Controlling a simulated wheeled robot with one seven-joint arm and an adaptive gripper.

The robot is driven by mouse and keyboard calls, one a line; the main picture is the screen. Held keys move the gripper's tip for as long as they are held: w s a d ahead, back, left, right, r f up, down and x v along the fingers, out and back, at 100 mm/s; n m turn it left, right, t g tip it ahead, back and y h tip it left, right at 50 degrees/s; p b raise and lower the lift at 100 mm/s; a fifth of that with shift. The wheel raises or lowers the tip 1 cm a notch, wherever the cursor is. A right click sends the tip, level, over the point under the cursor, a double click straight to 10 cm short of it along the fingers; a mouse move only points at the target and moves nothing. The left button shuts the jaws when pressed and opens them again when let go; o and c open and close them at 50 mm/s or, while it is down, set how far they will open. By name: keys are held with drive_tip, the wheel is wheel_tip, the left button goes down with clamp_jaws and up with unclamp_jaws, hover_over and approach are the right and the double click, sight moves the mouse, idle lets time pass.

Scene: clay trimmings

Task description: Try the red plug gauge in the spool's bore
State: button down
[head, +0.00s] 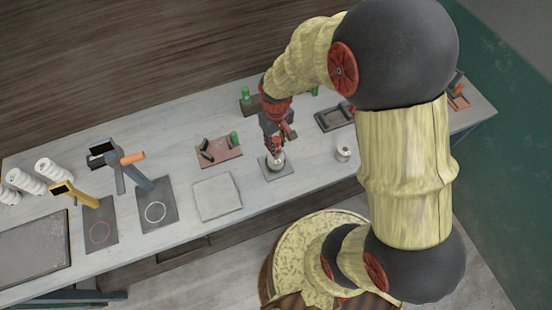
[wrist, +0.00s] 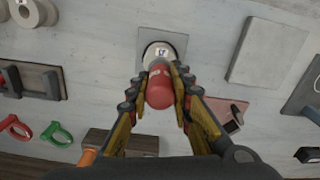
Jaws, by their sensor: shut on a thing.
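My gripper (wrist: 157,92) is shut on the red plug gauge (wrist: 158,90), with a finger on each side of its rounded red body. The gauge's far end points at a pale spool (wrist: 153,50), which stands on a small grey plate (wrist: 176,43). The gauge covers part of the spool, so I cannot tell whether its tip is in the bore or just above it.
A second spool (head: 343,153) stands to the right. A reddish board with dark blocks (head: 222,156) and a pale slab (head: 217,196) lie to the left. A dark tray (head: 334,118) and green-handled pieces (head: 246,94) are behind.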

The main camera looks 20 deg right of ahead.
sight(276, 139)
drive_tip(key=shift+w+r+p, duration=0.1)
drive_tip(key=shift+r+p, duration=1.2)
drive_tip(key=shift+r, duration=0.75)
